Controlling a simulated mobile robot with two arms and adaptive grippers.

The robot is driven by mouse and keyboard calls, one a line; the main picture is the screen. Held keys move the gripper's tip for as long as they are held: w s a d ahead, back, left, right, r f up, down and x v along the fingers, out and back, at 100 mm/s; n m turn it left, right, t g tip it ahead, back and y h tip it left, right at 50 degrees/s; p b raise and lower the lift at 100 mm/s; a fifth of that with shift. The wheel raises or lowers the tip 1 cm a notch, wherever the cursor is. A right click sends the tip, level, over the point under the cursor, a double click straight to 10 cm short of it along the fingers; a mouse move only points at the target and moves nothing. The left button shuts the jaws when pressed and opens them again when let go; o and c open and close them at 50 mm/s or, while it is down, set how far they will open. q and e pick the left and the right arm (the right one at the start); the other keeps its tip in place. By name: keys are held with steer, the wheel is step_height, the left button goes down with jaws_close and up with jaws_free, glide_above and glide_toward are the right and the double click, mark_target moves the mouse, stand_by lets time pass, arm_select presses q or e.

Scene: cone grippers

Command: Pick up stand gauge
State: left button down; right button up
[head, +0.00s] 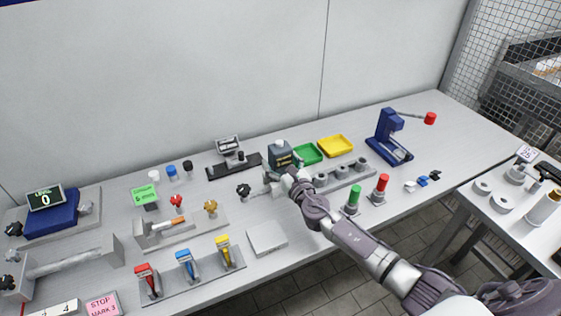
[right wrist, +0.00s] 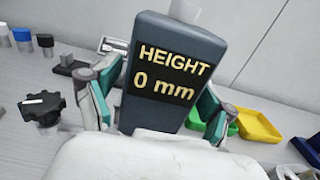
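The stand gauge is a dark blue-grey block (head: 281,152) near the back middle of the bench in the head view. In the right wrist view its face (right wrist: 170,75) reads "HEIGHT 0 mm" and fills the middle, leaning in the picture. My right gripper (right wrist: 155,105) has its teal-padded fingers spread, one on each side of the block. The right finger lies close along the block's edge; firm contact on both sides does not show. In the head view the right gripper (head: 288,172) is at the block's front, partly hidden by my wrist. My left gripper does not show.
A green tray (head: 307,153) and a yellow tray (head: 335,146) are right of the gauge. A grey holed rail (head: 345,175) lies in front of them. A black knob (head: 243,190) is to the left. A blue press (head: 390,140) stands further right. A flat grey plate (head: 267,238) lies in front.

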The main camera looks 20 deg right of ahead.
steer(key=shift+r, duration=0.1)
steer(key=c, duration=1.2)
